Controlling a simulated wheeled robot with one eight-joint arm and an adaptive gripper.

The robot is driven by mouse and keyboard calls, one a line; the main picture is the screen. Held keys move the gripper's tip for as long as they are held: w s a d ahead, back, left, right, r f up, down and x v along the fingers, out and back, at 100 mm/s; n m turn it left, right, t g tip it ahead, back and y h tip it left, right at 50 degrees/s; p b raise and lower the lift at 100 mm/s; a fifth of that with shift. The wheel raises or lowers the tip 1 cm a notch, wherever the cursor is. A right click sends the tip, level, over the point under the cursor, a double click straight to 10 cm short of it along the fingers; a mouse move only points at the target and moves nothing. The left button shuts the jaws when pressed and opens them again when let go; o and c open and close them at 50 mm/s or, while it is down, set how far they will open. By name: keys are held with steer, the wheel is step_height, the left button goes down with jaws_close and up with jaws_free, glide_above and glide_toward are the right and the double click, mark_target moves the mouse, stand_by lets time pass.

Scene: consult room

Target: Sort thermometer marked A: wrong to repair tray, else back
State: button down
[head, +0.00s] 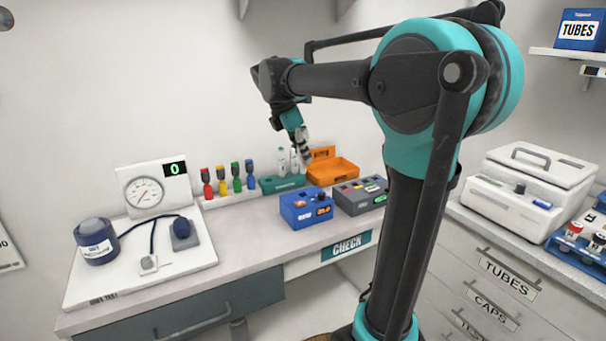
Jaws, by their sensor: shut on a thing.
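My gripper (304,152) is at the end of my arm, above the back of the bench, between the green holder and the orange tray. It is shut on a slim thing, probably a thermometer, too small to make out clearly. White upright thermometers (281,163) stand at the green holder (283,184); no letter A is readable on them. The orange tray (337,171), with its raised back label, is just right of the holder and below my gripper; its label is too small to read.
A blue box with an orange display (307,208) and a grey device (361,195) stand in front. Coloured bottles (221,180) line the wall to the left. A pressure gauge (144,192) and cuff (96,241) sit on a white board. The bench front centre is clear.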

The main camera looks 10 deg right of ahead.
steer(key=shift+r, duration=7.3)
